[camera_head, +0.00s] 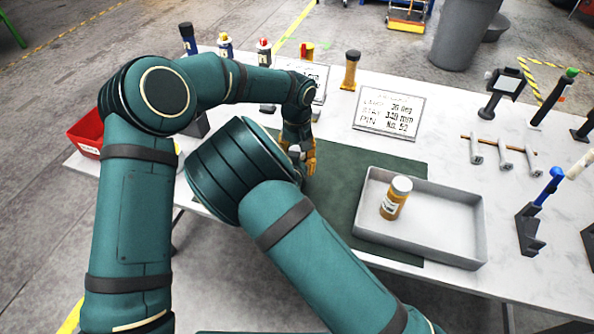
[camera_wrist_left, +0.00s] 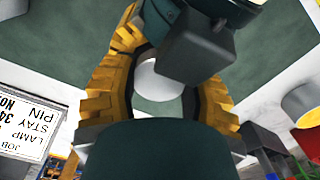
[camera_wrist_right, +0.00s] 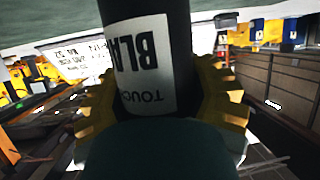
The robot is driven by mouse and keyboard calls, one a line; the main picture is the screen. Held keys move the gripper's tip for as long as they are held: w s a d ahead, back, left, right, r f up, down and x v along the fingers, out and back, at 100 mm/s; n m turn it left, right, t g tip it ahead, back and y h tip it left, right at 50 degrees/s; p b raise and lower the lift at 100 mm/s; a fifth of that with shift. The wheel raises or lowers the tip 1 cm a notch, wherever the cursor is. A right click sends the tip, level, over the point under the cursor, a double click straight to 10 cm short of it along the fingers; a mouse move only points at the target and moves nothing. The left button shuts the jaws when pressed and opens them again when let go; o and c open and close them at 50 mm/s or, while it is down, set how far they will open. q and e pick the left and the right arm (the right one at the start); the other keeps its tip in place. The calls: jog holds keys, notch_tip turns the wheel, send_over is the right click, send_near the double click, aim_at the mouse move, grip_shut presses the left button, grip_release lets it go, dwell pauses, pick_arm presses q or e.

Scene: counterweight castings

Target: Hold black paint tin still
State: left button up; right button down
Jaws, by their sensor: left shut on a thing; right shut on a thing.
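The black paint tin (camera_wrist_right: 150,25) shows in the right wrist view, with a white label whose print is upside down there. My right gripper (camera_wrist_right: 165,95) is shut around it, with yellow fingers on both sides. In the left wrist view, a white round top (camera_wrist_left: 160,80), seemingly the tin's, lies between the yellow fingers of my left gripper (camera_wrist_left: 162,95), which is shut on it. A dark grey block covers part of that view. In the head view my left gripper (camera_head: 306,156) is over the green mat (camera_head: 350,185); my right arm hides the right gripper and most of the tin.
A grey tray (camera_head: 475,215) holding an amber jar (camera_head: 396,198) stands right of the grippers. A printed job card (camera_head: 390,113) stands behind the mat. Several bottles line the back edge. A red bin (camera_head: 85,135) is at left; tools on stands are at right.

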pick_arm(q)
jog(key=m, duration=0.5)
jog(key=o, duration=1.3)
jog(key=shift+o, duration=0.2)
notch_tip(320, 180, up, 12)
pick_arm(e)
jog(key=shift+c, duration=0.6)
grip_release()
jog(key=shift+s+r, duration=0.1)
